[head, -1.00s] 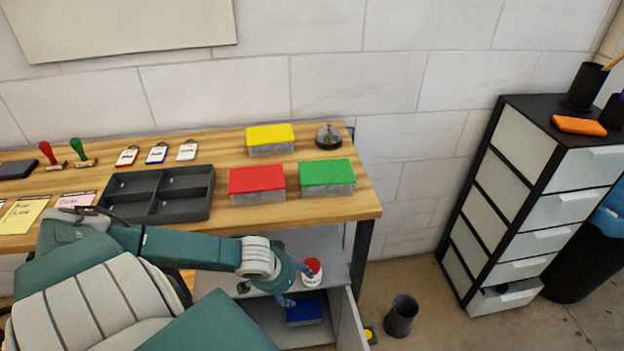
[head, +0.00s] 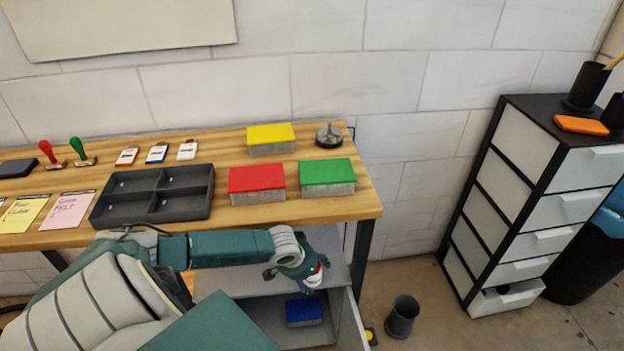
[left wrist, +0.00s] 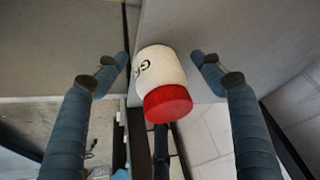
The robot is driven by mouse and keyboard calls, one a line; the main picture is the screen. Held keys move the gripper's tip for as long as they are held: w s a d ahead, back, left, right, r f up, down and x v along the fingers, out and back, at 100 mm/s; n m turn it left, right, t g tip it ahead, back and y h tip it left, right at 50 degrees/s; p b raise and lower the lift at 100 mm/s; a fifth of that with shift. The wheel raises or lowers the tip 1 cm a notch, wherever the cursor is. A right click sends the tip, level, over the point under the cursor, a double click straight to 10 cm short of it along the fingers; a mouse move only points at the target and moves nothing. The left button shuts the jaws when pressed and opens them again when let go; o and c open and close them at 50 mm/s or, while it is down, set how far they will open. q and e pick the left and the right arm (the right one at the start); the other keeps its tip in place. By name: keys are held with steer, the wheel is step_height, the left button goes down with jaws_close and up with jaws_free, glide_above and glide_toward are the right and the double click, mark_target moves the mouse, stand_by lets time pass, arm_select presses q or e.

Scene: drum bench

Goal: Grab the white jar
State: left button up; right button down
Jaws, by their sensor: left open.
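The white jar (left wrist: 158,73) with a red lid (left wrist: 168,103) shows in the left wrist view, between the two open fingers of my left gripper (left wrist: 162,62). There is a gap on each side of it, and black lettering shows on its white wall. In the head view my left gripper (head: 318,270) is over the grey shelf below the tabletop and hides most of the jar; only a bit of the red lid shows. My right gripper is not in view.
The wooden table (head: 300,211) above holds a dark divided tray (head: 152,194) and red, green and yellow lidded boxes. A blue box (head: 303,312) sits in the compartment below the shelf. A dark bin (head: 401,316) stands on the floor to the right.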

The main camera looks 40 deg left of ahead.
arm_select(q)
steer(key=c, duration=1.2)
steer(key=shift+r, duration=0.15)
